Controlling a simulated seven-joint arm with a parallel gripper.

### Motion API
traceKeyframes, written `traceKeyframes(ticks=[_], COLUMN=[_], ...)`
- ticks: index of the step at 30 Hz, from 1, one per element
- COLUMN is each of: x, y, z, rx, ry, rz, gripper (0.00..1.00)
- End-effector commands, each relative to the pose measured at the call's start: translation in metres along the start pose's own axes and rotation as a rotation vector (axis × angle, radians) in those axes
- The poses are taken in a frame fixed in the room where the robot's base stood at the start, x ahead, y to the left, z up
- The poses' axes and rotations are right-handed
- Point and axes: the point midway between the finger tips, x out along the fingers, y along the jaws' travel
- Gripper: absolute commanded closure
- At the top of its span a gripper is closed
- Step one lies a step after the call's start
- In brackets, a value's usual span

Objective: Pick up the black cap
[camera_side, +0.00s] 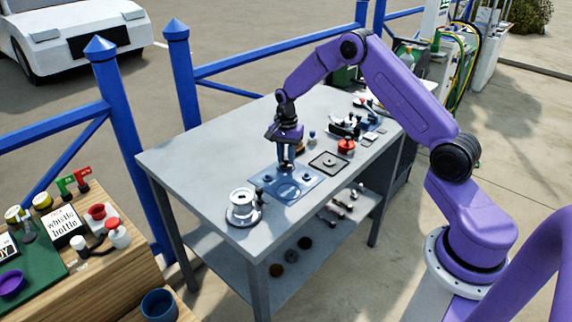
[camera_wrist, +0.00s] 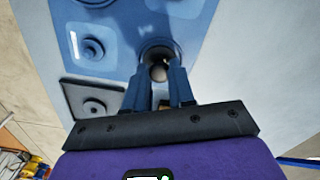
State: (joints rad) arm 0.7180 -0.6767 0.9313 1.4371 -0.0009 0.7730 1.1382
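My gripper (camera_side: 286,161) points down just above the blue mat (camera_side: 290,190) on the grey workbench. In the wrist view its two fingers (camera_wrist: 159,75) stand a little apart. A round dark piece, likely the black cap (camera_wrist: 158,48), lies at their tips on the blue mat, which also shows in the wrist view (camera_wrist: 112,14). A small rounded knob shows in the gap between the fingers. I cannot tell whether the fingers touch it. In the side view the gripper hides most of this piece.
A dark square plate (camera_side: 328,162) and a red knobbed part (camera_side: 346,146) lie right of the mat. A silver winch-like drum (camera_side: 242,207) stands at the bench's near corner, with a small black piece (camera_side: 259,192) beside it. The bench's left part is clear.

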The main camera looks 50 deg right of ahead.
Motion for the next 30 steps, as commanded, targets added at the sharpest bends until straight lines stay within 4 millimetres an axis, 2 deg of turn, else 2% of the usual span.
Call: traceKeyframes(ticks=[8,14,19,23,30], x=[-0.001,-0.011,-0.035,-0.052,-0.095], y=[0.000,-0.001,0.000,0.014,0.044], z=[0.000,0.000,0.000,0.010,0.029], rx=[0.000,0.000,-0.001,-0.001,0.000], ry=[0.000,0.001,0.001,0.000,0.001], rz=[-0.001,-0.002,-0.003,-0.002,-0.004], gripper=[1.00,1.00,1.00,1.00,1.00])
